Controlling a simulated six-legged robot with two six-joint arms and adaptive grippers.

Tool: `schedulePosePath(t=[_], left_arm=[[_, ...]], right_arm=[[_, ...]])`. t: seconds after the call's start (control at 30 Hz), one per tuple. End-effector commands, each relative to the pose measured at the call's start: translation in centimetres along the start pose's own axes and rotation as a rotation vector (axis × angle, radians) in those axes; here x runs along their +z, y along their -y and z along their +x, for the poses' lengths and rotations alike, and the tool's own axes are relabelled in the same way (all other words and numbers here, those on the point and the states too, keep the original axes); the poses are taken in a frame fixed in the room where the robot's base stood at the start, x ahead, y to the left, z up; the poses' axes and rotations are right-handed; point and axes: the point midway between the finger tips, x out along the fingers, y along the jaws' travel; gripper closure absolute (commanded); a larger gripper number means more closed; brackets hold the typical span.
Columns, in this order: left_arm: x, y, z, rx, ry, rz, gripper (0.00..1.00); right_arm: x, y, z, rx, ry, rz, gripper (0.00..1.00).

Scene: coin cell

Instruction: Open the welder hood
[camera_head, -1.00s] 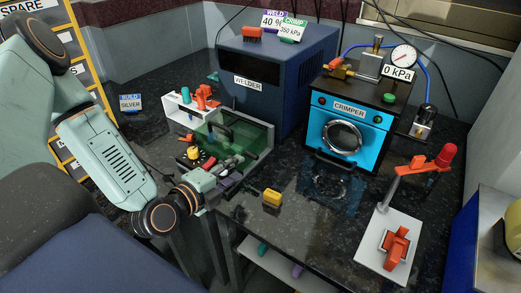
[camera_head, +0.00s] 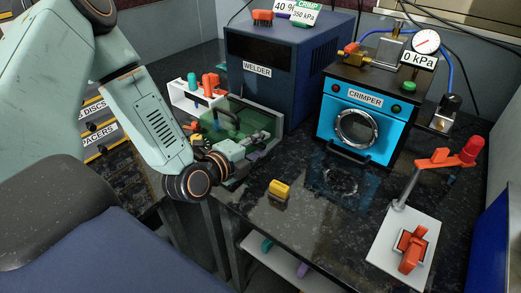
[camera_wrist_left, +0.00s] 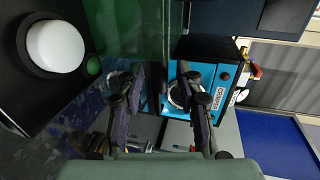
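The welder hood (camera_head: 238,120) is a see-through green cover in front of the blue welder (camera_head: 265,75). It looks closed. Its dark handle (camera_head: 222,117) shows on it in the head view. My left gripper (camera_head: 258,140) is at the hood's front right part, with the arm reaching in from the left. In the left wrist view the two fingers (camera_wrist_left: 163,95) are apart, with the green hood panel (camera_wrist_left: 130,28) just beyond them. A dark bar shows between the fingers; I cannot tell whether it is the handle. My right gripper is not in view.
The blue crimper (camera_head: 355,125) stands right of the welder. A small yellow-topped block (camera_head: 279,189) lies on the dark bench. A white rack (camera_head: 185,97) with red and teal items is left of the hood. A white plate with a red-handled press (camera_head: 408,250) stands at right.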

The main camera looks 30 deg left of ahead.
Motion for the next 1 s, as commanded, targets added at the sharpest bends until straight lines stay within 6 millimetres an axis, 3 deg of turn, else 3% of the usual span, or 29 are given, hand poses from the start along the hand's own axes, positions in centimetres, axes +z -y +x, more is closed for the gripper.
schedulePosePath(t=[0.43,0.83,1.0], left_arm=[[-0.01,0.15,0.96,-0.001,0.0,-0.001,0.65],[-0.01,0.13,0.93,-0.001,0.0,-0.001,0.99],[0.04,0.13,0.95,-0.001,0.002,-0.001,1.0]], right_arm=[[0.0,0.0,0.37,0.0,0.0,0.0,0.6],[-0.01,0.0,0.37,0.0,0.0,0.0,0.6],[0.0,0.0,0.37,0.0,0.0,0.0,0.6]])
